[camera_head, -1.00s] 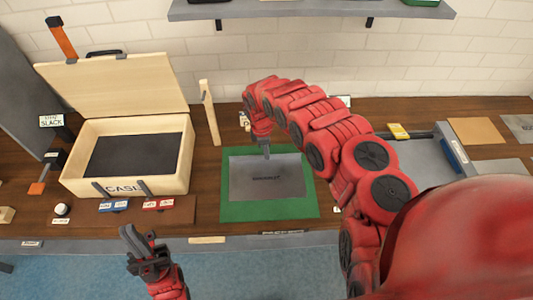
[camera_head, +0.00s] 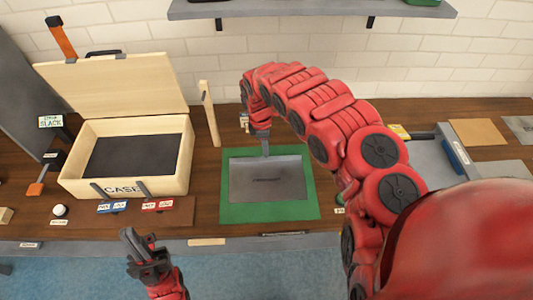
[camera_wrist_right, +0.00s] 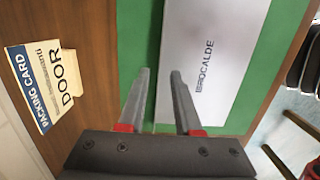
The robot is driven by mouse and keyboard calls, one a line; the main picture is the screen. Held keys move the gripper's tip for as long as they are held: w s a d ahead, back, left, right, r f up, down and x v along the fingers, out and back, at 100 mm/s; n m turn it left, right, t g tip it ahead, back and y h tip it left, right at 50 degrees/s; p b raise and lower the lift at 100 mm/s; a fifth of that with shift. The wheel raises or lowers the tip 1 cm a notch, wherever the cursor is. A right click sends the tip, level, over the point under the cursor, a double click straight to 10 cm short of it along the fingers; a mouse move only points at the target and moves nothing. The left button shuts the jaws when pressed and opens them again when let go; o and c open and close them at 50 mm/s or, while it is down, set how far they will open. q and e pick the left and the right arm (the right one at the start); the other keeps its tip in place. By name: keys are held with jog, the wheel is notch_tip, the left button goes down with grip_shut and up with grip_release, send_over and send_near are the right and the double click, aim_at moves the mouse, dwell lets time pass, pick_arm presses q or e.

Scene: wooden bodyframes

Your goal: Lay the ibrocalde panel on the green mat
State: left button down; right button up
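The ibrocalde panel (camera_head: 268,184) is a grey rectangle with dark lettering, lying on the green mat (camera_head: 237,212) with green showing around it. In the right wrist view the panel (camera_wrist_right: 215,60) shows its IBROCALDE label, with the mat (camera_wrist_right: 137,40) beside it. My right gripper (camera_head: 265,153) is at the panel's far edge. In the right wrist view its fingers (camera_wrist_right: 162,88) are apart, one over the panel and one over the mat; neither visibly clamps the panel. My left gripper (camera_head: 139,240) is open and empty in front of the bench.
An open wooden case (camera_head: 75,178) stands at the left, with small red and blue labelled tags before it. A packing card reading DOOR (camera_wrist_right: 42,82) lies beside the mat. A wooden post (camera_head: 210,115) stands behind. A shelf (camera_head: 310,10) hangs above.

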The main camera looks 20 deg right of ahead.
notch_tip(320, 180, up, 8)
jog(key=p, duration=0.1)
jog(key=shift+a+r, duration=0.2)
jog(key=shift+a, duration=0.2)
jog(key=shift+w+f, duration=0.1)
